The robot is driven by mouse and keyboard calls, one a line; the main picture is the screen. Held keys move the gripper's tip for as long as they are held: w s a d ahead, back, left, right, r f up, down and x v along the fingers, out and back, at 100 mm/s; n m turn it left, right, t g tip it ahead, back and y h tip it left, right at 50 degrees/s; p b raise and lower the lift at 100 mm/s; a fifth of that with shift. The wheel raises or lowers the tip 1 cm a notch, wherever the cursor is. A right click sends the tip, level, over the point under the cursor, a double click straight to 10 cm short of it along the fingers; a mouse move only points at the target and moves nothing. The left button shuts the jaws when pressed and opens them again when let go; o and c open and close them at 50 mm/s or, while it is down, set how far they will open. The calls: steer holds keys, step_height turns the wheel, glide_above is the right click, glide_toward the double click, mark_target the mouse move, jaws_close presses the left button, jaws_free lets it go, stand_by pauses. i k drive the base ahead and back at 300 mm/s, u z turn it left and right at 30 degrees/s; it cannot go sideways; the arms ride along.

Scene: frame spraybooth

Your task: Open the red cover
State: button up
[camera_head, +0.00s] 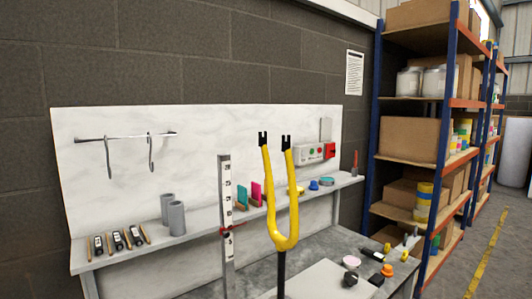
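A small red cover (330,150) sits at the right end of a pale control box (307,154) on the white back panel, above the bench shelf. It appears closed, but it is too small to tell for sure. The box carries small round buttons, and a grey plate (326,129) stands just above the red cover. My gripper is not in view.
A yellow fork (290,232) stands upright on a dark post in front of the bench, left of the red cover. The shelf (203,231) holds grey cylinders and small items. Loaded racking (376,165) stands at right.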

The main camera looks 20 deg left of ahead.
mark_target(330, 151)
steer(key=u, duration=0.15)
steer(key=i, duration=0.5)
steer(key=z, duration=0.55)
steer(key=i, duration=1.3)
steer(key=u, duration=0.55)
steer(key=i, duration=1.2)
steer(key=u, duration=0.65)
